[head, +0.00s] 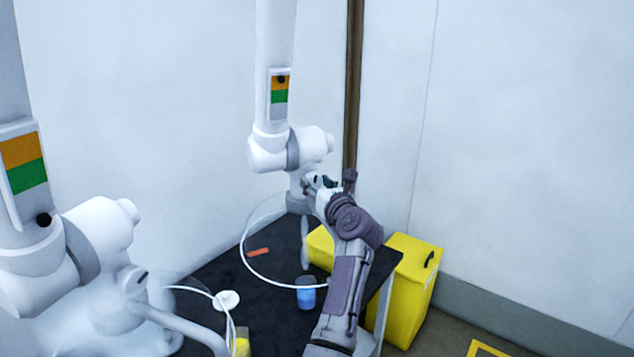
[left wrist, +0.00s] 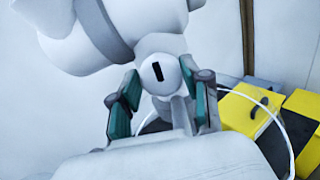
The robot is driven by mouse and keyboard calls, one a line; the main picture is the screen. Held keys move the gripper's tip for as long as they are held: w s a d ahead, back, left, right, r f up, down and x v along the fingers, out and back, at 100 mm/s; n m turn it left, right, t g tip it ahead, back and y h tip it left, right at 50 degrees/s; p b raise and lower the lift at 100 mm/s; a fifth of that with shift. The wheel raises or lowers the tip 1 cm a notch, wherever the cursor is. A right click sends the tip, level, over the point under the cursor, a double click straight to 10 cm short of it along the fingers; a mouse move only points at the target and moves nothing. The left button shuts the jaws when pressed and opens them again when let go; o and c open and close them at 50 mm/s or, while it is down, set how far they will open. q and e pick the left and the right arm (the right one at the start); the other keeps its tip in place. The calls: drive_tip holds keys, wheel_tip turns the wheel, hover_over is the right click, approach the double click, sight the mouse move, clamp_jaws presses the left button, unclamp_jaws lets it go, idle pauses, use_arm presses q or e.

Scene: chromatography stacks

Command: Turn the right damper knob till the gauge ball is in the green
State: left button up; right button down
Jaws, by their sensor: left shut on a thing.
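The right damper knob is a round white disc (left wrist: 165,84) with a black mark that stands almost upright. My left gripper (left wrist: 163,98) has its two teal-padded fingers on either side of it and is shut on it. In the head view the gripper (head: 318,183) is at the lower end of the right white stack (head: 273,30), and it hides most of the knob. The right gauge (head: 279,97) has an orange band above a green one. Its black ball (head: 281,79) is up in the orange, above the green. My right gripper is not in view.
The left stack's gauge (head: 24,165) has its black ball (head: 43,220) below the green. A dark bench (head: 215,268) holds a blue-filled beaker (head: 306,297), an orange strip (head: 258,252) and a white hose (head: 245,262). A yellow bin (head: 405,300) stands right of my arm.

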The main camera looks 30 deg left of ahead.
use_arm(q)
drive_tip(key=m+p, duration=0.1)
drive_tip(key=m, duration=0.1)
drive_tip(key=shift+r+m+p, duration=0.25)
drive_tip(key=shift+m+p, duration=0.1)
drive_tip(key=shift+m, duration=0.05)
drive_tip(key=shift+w+f+m, duration=0.1)
drive_tip(key=shift+f+m, duration=0.1)
drive_tip(key=shift+m, duration=0.3)
drive_tip(key=o, duration=1.1)
drive_tip(key=shift+o, duration=0.2)
drive_tip(key=shift+r, duration=0.2)
wheel_tip(320, 180, up, 9)
drive_tip(key=shift+r, duration=0.2)
